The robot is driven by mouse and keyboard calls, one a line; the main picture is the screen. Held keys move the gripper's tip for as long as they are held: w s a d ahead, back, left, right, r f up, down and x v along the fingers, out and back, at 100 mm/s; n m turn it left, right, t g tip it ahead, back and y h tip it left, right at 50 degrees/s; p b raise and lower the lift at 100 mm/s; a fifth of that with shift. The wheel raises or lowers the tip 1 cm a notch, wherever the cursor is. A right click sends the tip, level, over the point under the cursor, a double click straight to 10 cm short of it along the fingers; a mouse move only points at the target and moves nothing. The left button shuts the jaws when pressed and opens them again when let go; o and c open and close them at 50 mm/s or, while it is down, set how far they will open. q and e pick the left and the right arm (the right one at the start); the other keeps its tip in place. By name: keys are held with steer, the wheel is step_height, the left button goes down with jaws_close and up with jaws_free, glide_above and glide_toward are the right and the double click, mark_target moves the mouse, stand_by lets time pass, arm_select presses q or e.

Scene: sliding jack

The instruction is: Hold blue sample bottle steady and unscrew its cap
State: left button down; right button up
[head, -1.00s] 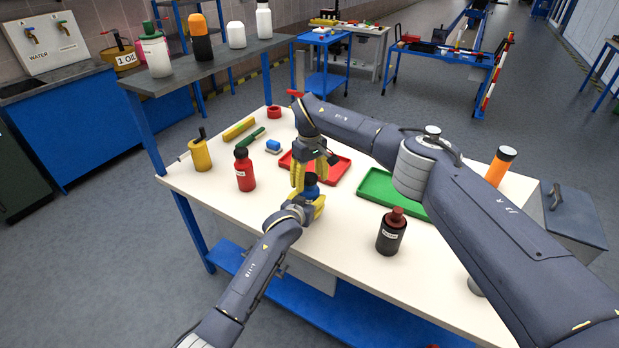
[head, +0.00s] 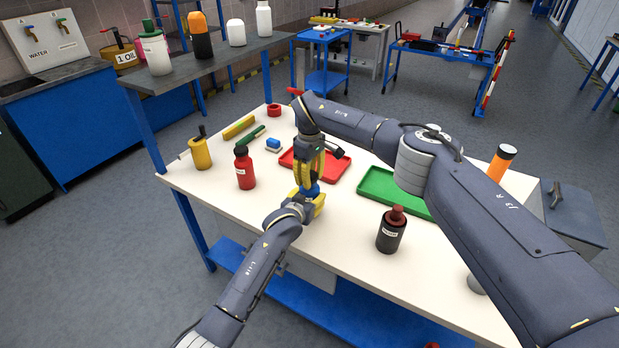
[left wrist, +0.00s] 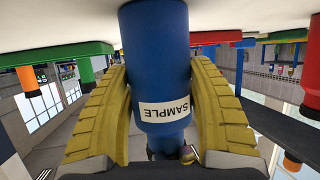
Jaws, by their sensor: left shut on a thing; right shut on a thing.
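The blue sample bottle (head: 311,189) stands on the white table, mostly hidden by my grippers in the head view. In the left wrist view the bottle (left wrist: 157,65) fills the middle, its SAMPLE label facing the camera. My left gripper (head: 310,202) is shut around the bottle's body, with a yellow finger on each side in the left wrist view (left wrist: 160,105). My right gripper (head: 308,172) points down from above and is shut at the bottle's top. The cap is hidden between its yellow fingers in the head view.
A red bottle (head: 244,168) stands left and a dark bottle (head: 391,231) stands right. A red tray (head: 338,170) lies behind the grippers, a green tray (head: 378,188) to the right. A yellow container (head: 200,154) stands near the left edge. The front of the table is clear.

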steer(key=n, duration=2.1)
steer(key=shift+r+n, duration=0.1)
steer(key=shift+n, duration=0.3)
steer(key=n, duration=1)
steer(key=shift+n, duration=0.4)
steer(key=n, duration=1.7)
steer(key=shift+n, duration=0.4)
steer(key=shift+r, duration=0.5)
